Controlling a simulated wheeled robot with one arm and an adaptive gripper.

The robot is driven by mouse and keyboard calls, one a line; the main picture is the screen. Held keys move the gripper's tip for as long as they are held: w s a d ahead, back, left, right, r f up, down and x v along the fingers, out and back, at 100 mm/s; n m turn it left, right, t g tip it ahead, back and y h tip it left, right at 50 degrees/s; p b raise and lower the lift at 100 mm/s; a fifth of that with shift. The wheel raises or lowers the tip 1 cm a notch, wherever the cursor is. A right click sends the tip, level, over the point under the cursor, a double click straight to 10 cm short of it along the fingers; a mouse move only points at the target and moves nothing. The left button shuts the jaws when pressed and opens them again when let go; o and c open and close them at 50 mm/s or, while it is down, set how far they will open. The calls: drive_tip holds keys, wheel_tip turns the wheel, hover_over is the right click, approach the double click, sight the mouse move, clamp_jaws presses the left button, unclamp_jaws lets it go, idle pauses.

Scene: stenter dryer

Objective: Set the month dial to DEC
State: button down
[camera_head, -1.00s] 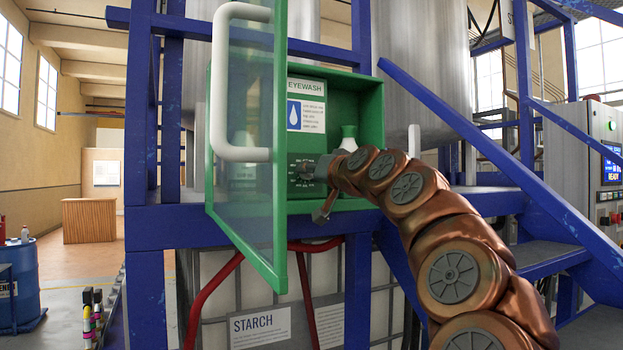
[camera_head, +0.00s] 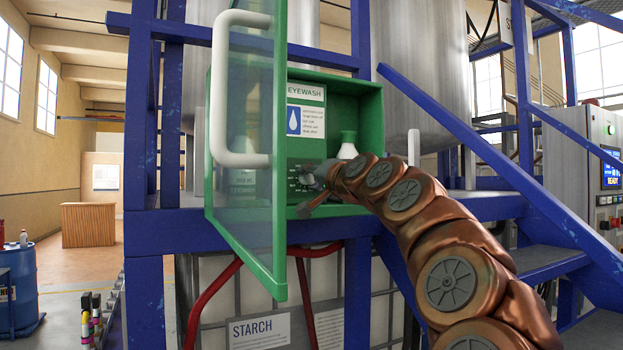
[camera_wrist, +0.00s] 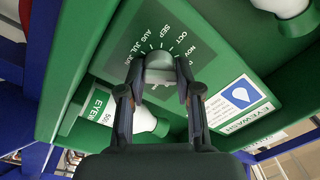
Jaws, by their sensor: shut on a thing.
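The month dial is a dark plate (camera_head: 296,182) with pale marks on the back wall of a green eyewash box. In the wrist view its round grey knob (camera_wrist: 160,64) sits between the fingers of my gripper (camera_wrist: 158,88). My gripper is shut on the knob, one finger on each side. The printed months OCT, SEP, AUG, JUL and NOV show around the knob, tilted in the picture. DEC is not readable, and I cannot tell which month the knob points to. In the head view my gripper (camera_head: 312,190) covers part of the dial.
The green box (camera_head: 368,112) has its clear door (camera_head: 240,215) swung open on the left, with a white handle (camera_head: 222,85). A white bottle (camera_head: 347,150) with a green base or cap stands right of the dial. Blue rails and stairs (camera_head: 480,135) lie to the right.

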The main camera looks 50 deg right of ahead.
drive_tip(key=shift+f, duration=0.15)
drive_tip(key=c, duration=0.8)
unclamp_jaws()
drive_tip(key=v, duration=1.2)
drive_tip(key=shift+d, duration=0.1)
drive_tip(key=shift+c, duration=0.2)
